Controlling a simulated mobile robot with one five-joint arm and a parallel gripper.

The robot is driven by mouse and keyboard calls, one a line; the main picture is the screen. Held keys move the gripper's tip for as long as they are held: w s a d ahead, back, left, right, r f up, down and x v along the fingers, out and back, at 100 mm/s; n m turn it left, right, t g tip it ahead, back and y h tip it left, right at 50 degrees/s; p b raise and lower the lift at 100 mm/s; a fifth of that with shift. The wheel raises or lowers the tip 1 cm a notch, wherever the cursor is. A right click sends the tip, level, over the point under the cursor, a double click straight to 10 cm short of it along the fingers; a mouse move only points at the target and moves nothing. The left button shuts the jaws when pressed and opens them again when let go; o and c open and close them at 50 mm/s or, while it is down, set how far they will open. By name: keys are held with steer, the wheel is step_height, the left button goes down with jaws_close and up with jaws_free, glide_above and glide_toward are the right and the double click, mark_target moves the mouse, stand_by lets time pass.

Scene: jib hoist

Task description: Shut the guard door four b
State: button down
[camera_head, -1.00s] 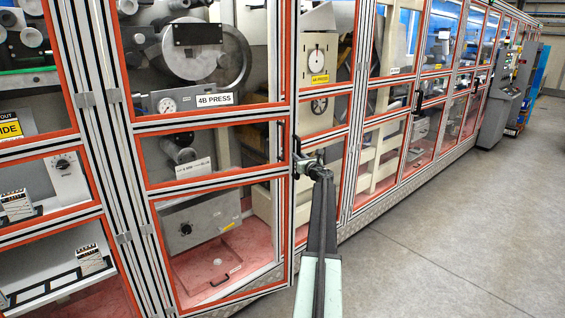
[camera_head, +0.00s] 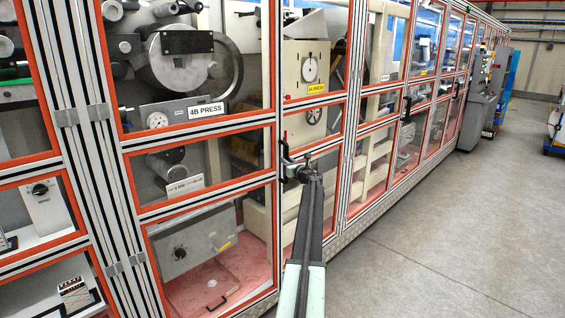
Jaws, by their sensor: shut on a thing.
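The guard door marked 4B PRESS (camera_head: 207,109) is a tall, red-edged glazed door in an aluminium frame, at the left of the head view. Its hinges are on its left side. Its black handle (camera_head: 284,152) is on the right upright. My gripper (camera_head: 289,168) is at that handle and shut on it, with my arm reaching up from the bottom of the view. The fingertips are small and partly hidden by the wrist. The door's right edge stands close to the neighbouring frame post; I cannot tell whether any gap is left.
The 4A PRESS panel (camera_head: 316,88) and its dark handle (camera_head: 406,108) are to the right. Another guarded bay with a white box (camera_head: 42,205) is at the left. The grey floor (camera_head: 430,240) at the right is clear. A grey console (camera_head: 484,100) stands farther back.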

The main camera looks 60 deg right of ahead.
steer(key=shift+s+d, duration=0.15)
steer(key=shift+d, duration=0.05)
steer(key=c, duration=1.3)
jaws_free()
steer(key=shift+a, duration=0.1)
steer(key=v, duration=0.7)
steer(key=shift+s+a, duration=0.25)
